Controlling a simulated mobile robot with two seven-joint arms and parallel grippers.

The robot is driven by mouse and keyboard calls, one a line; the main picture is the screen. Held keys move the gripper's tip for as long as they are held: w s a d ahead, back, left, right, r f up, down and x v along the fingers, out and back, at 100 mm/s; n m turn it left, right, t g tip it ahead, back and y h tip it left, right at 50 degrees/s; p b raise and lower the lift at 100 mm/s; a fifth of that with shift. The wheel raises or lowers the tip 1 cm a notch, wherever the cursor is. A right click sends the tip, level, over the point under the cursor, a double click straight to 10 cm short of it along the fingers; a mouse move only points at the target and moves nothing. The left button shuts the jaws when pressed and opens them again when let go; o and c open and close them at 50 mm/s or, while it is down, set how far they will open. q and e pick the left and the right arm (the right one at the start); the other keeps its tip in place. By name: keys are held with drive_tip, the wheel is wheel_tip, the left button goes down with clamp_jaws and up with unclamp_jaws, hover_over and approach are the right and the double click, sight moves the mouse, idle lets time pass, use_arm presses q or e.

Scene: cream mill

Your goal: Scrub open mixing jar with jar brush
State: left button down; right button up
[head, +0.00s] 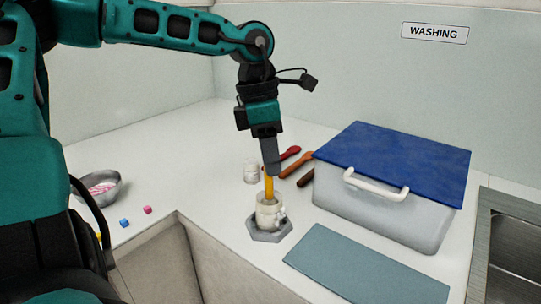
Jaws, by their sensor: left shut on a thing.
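The open mixing jar (268,215) is a small cream-coloured pot standing upright on a grey hexagonal base (270,236) on the counter. My left gripper (271,172) is above the jar, pointing down. It is shut on the yellow handle of the jar brush (269,189). The brush stands nearly upright and its lower end goes into the jar's mouth, so its head is hidden. My right gripper is not in view.
A clear bin (380,215) with a blue lid (400,165) stands to the right, behind a grey-blue mat (365,265). A sink (515,245) is far right. Red, orange and brown-handled tools and a small white jar (251,173) lie behind. A metal bowl (112,190) and small cubes are left.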

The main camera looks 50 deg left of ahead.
use_arm(q)
drive_tip(key=shift+d+r, duration=0.45)
drive_tip(key=shift+r, duration=0.1)
drive_tip(key=shift+w+a+f+b, duration=0.2)
drive_tip(key=shift+w+f+b, duration=0.1)
drive_tip(key=shift+f, duration=0.1)
drive_tip(key=shift+w+a+f+b, duration=0.2)
drive_tip(key=shift+w+f, duration=0.1)
drive_tip(key=shift+f, duration=0.1)
drive_tip(key=shift+s+a+r+p, duration=0.25)
drive_tip(key=shift+s+r+p, duration=0.4)
drive_tip(key=shift+r, duration=0.2)
drive_tip(key=shift+d+f+b, duration=0.2)
drive_tip(key=shift+f+b, duration=0.15)
drive_tip(key=shift+f, duration=0.05)
drive_tip(key=shift+w+d+f+b, duration=0.15)
drive_tip(key=shift+d+f+b, duration=0.3)
drive_tip(key=shift+f+b, duration=0.15)
drive_tip(key=shift+r, duration=0.1)
